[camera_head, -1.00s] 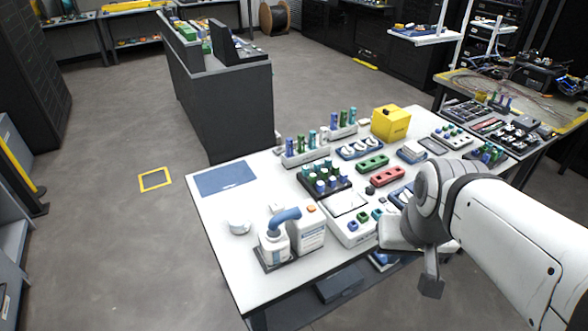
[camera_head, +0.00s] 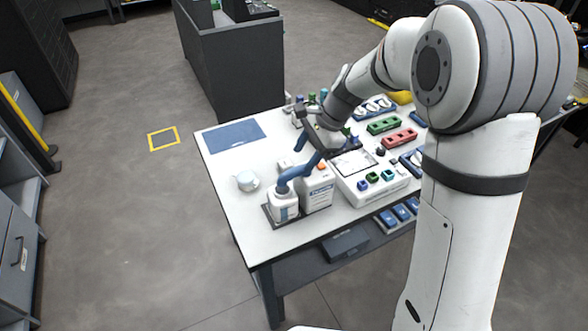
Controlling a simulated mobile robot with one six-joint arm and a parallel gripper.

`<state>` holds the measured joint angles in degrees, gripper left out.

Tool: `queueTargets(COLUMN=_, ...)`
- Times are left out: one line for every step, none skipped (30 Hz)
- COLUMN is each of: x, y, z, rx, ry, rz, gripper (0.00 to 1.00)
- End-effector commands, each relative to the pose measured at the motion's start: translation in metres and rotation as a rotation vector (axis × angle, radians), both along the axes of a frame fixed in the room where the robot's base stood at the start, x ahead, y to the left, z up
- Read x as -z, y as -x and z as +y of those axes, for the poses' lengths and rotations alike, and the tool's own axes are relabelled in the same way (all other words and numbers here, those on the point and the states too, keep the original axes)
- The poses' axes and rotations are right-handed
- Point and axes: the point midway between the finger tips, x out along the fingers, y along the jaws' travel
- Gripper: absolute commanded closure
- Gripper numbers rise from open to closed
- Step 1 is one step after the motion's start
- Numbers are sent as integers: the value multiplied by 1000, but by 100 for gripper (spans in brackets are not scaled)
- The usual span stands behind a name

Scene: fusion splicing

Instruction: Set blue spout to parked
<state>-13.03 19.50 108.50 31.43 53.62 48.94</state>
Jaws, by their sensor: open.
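The blue spout (camera_head: 291,174) is a curved blue tube on top of a white bottle (camera_head: 285,207) near the table's front left.
A white cup (camera_head: 247,181) stands left of the bottle. A blue mat (camera_head: 234,136) lies at the back left. A white device (camera_head: 372,184) with coloured knobs is right of the jug. Green (camera_head: 384,126) and red (camera_head: 399,138) blocks lie behind it. The table's left front is clear.

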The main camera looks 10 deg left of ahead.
Motion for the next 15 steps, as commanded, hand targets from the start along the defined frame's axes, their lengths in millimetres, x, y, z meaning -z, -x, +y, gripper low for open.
queueTargets(x=4, y=-1, z=3, rx=4, ry=-1, rz=6, gripper=53)
queueTargets(x=6, y=0, z=4, rx=5, ry=-2, rz=7, gripper=53)
queueTargets(x=10, y=0, z=6, rx=4, ry=-2, rz=8, gripper=53)
queueTargets(x=13, y=0, z=7, rx=4, ry=-1, rz=8, gripper=53)
queueTargets(x=17, y=1, z=9, rx=3, ry=-1, rz=8, gripper=53)
queueTargets(x=23, y=2, z=11, rx=2, ry=0, rz=9, gripper=53)
queueTargets(x=28, y=2, z=13, rx=3, ry=0, rz=8, gripper=53)
queueTargets(x=32, y=2, z=16, rx=3, ry=-1, rz=8, gripper=53)
queueTargets(x=38, y=2, z=19, rx=2, ry=0, rz=8, gripper=53)
queueTargets(x=43, y=3, z=20, rx=2, ry=1, rz=7, gripper=53)
queueTargets(x=47, y=3, z=22, rx=2, ry=1, rz=7, gripper=53)
queueTargets(x=52, y=3, z=24, rx=2, ry=0, rz=7, gripper=53)
queueTargets(x=56, y=3, z=26, rx=2, ry=0, rz=7, gripper=53)
queueTargets(x=59, y=4, z=27, rx=2, ry=0, rz=7, gripper=53)
queueTargets(x=63, y=4, z=29, rx=2, ry=0, rz=7, gripper=53)
